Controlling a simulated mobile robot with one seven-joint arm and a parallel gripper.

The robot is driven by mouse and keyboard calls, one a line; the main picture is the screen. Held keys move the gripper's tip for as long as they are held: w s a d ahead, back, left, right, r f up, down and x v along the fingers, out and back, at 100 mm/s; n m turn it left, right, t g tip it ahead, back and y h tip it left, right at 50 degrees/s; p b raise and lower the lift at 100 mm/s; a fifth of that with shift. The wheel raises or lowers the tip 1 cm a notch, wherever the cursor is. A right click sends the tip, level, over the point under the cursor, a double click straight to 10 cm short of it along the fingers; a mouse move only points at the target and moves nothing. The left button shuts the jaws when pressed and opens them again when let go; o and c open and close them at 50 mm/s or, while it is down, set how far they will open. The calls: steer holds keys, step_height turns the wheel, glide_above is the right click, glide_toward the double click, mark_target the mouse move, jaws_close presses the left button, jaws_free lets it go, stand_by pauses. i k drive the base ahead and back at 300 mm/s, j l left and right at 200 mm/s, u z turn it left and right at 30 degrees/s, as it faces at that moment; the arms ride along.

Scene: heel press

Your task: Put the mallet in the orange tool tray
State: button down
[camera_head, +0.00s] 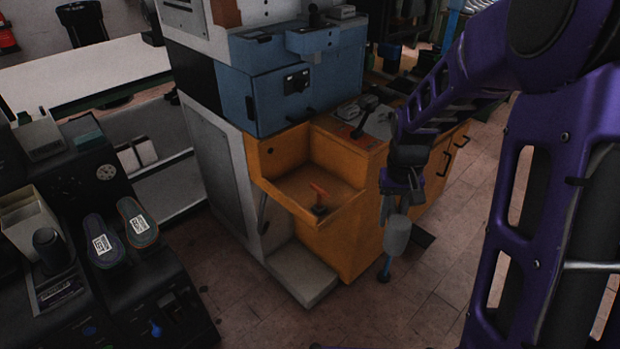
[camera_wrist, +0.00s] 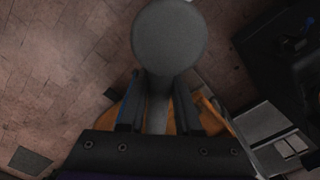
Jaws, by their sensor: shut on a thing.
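The mallet (camera_head: 398,237) has a grey cylindrical head. My gripper (camera_head: 387,208) is shut on its handle, and the head hangs just below the fingers. In the wrist view, the round mallet head (camera_wrist: 170,38) is beyond the fingertips and the handle runs between the two fingers (camera_wrist: 158,115). A thin rod with a blue end shows below the head; I cannot tell whether it belongs to the mallet. The orange tool tray (camera_head: 282,190) is left of my gripper, on the front of the machine. A red-handled tool (camera_head: 319,196) stands in it. The mallet is outside the tray.
The blue and grey machine (camera_head: 290,85) rises behind the tray. An orange cabinet (camera_head: 345,243) is below and right of it, with tools on its top. A grey step (camera_head: 300,272) juts out at the base. Dark benches stand at left. The floor (camera_head: 420,305) in front is clear.

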mark_target(314, 177)
steer(key=i+l+u, duration=0.1)
steer(key=i+u, duration=0.2)
steer(key=i, duration=0.15)
steer(key=i+l+u, duration=0.25)
steer(key=i, duration=0.15)
steer(key=i+l+u, duration=0.3)
steer(key=i, duration=0.1)
